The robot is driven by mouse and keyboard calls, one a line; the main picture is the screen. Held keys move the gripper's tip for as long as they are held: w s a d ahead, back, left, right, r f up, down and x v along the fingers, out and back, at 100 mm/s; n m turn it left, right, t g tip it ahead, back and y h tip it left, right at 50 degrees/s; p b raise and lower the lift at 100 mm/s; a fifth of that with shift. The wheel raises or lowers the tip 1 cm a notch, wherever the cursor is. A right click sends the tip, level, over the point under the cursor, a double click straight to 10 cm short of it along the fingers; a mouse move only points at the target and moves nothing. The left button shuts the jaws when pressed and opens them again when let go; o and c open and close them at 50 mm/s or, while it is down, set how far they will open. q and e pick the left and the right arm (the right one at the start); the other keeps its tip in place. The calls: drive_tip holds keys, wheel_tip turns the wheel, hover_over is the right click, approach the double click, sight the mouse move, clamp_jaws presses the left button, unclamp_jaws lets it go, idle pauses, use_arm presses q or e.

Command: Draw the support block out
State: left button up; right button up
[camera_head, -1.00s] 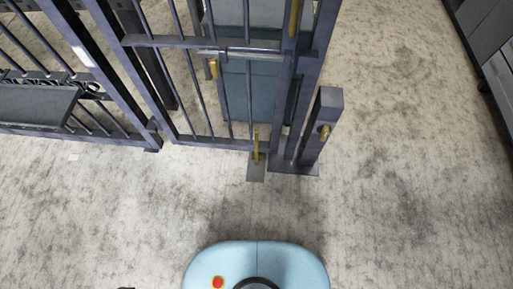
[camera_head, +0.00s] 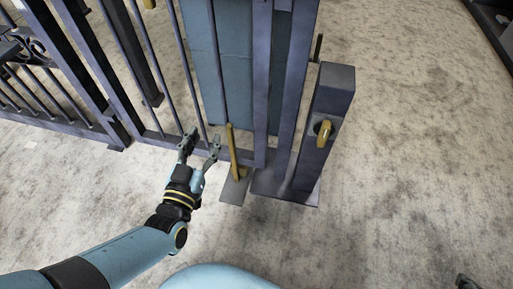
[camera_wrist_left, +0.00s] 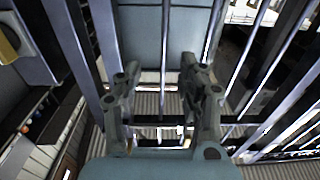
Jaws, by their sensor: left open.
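A flat grey block (camera_head: 233,191) lies on the floor under the gate's bottom rail, with a yellow upright handle (camera_head: 232,150) rising by it; I take it to be the support block. My left gripper (camera_head: 200,146) is open, just left of the yellow handle and in front of the gate's lower bars. It is apart from the handle. In the left wrist view the two open fingers (camera_wrist_left: 160,80) have nothing between them but bars and a teal panel behind. A dark tip at the lower right edge may be my right gripper (camera_head: 466,282); its jaws cannot be made out.
The barred gate (camera_head: 207,60) stands in front of a teal panel (camera_head: 232,80). A thick post (camera_head: 331,95) with a yellow knob (camera_head: 323,133) stands right of the block, on a base plate (camera_head: 290,194). The floor to the right is clear.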

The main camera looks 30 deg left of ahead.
use_arm(q)
drive_tip(key=b, duration=0.5)
approach(229, 132)
drive_tip(key=b+x, duration=0.3)
drive_tip(key=x, duration=0.6)
drive_tip(key=shift+w+a, duration=0.1)
drive_tip(key=shift+w, duration=0.3)
drive_tip(key=shift+w+a+r, duration=0.1)
drive_tip(key=shift+w, duration=0.45)
use_arm(e)
drive_tip(key=s+f+t, duration=0.3)
drive_tip(key=f, duration=0.7)
drive_tip(key=shift+d+f, duration=0.15)
drive_tip(key=shift+f, duration=0.25)
drive_tip(key=shift+s, duration=0.1)
use_arm(q)
clamp_jaws()
